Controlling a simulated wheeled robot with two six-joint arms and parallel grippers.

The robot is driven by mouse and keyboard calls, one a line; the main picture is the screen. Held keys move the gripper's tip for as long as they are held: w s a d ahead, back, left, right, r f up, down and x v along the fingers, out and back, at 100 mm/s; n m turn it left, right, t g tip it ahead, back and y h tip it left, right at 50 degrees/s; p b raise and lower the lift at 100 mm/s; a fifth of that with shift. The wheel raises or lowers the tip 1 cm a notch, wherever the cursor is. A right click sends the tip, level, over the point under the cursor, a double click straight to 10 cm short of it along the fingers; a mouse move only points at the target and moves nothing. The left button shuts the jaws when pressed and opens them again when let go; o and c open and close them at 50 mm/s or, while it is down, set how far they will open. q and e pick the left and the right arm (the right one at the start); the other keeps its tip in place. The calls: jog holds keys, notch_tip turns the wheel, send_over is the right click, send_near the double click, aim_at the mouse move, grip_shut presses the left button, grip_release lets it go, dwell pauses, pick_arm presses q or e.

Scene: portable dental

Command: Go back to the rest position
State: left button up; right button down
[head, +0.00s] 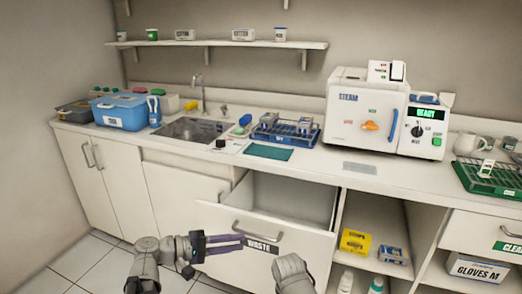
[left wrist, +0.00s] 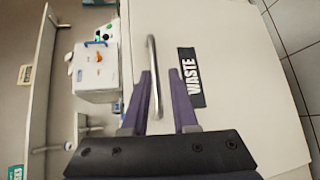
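My left gripper (head: 243,243) is in front of the open drawer, beside its WASTE label (head: 263,246). Its purple fingers are apart in the left wrist view (left wrist: 160,75). The metal drawer handle (left wrist: 153,70) shows between and beyond them; I cannot tell whether a finger touches it. The drawer front (head: 225,222) stands pulled out from under the counter, and the inside that shows looks empty. Of my right arm, only a grey link shows at the bottom of the head view; its gripper is out of sight.
The counter (head: 335,178) holds a blue box (head: 120,112), a sink (head: 195,130), a blue rack (head: 285,134), a STEAM sterilizer (head: 366,112) and a green rack (head: 488,178). Open shelves with a yellow box (head: 355,242) lie right of the drawer. Tiled floor (head: 85,265) shows at lower left.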

pick_arm(q)
jog(key=s+d+r+m+g+y+p, duration=0.2)
jog(key=s+d+m+g+y+p, duration=0.65)
jog(key=p, duration=0.85)
jog(key=s+a+r+m+t+y+p, duration=0.1)
jog(key=s+a+r+y+p, duration=0.2)
jog(key=a+r+y+p, duration=0.1)
jog(key=r+y+p, duration=0.1)
jog(key=y+p, duration=0.1)
jog(key=y, duration=0.1)
jog(key=shift+s+m+t, duration=0.2)
jog(key=shift+m+t, duration=0.15)
jog(key=shift+d, duration=0.1)
